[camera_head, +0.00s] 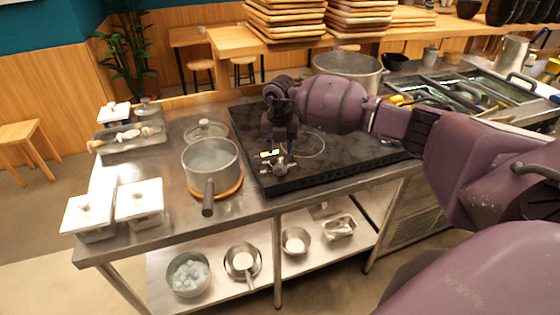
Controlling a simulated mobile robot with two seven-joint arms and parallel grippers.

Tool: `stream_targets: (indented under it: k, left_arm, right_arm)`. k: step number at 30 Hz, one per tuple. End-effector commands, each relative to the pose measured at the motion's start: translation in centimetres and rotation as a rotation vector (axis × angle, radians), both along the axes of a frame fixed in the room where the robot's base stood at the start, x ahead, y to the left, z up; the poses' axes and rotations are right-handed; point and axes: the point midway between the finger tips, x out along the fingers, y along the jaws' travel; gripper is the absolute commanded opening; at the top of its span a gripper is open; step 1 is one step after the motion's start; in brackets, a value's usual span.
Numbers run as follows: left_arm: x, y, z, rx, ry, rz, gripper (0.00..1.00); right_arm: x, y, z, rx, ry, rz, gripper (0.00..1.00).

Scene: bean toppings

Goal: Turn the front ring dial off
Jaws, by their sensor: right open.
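The black cooktop (345,168) is set into the steel counter, with a thin ring mark (316,147) on its surface. A small metallic dial (280,168) is at its front left edge, below my right gripper. My right gripper (279,155) is open and points down at the dial. Its fingers partly cover the dial. I cannot tell whether they touch it or which way the dial is turned. My left gripper is not in view.
A grey pot (210,158) stands on a wooden board left of the cooktop, its handle toward the front. A glass lid (206,130) lies behind it. White lidded containers (139,201) stand at the left. A large pot (348,67) stands behind my right arm.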

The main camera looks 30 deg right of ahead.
Motion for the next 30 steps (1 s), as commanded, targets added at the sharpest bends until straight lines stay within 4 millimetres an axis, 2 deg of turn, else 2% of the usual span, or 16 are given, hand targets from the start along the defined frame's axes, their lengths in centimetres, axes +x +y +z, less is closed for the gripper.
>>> stream_targets:
  k: [3, 9, 15, 23, 30]
  left_arm:
    - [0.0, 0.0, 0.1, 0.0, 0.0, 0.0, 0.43]
    - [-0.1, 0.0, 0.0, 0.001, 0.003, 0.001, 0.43]
    - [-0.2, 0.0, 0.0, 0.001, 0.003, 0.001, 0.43]
    - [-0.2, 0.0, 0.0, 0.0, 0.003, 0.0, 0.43]
    - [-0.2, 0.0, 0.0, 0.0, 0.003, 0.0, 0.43]
  right_arm:
    - [-0.1, 0.0, -2.1, 0.002, 0.002, -0.001, 0.43]
    - [0.0, 0.1, -4.5, 0.003, 0.002, 0.0, 0.43]
    - [0.0, 0.0, -5.5, 0.001, 0.0, 0.0, 0.43]
    - [0.0, 0.0, -5.5, 0.002, 0.0, 0.001, 0.43]
    - [0.0, 0.0, -5.5, 0.002, 0.0, 0.001, 0.07]
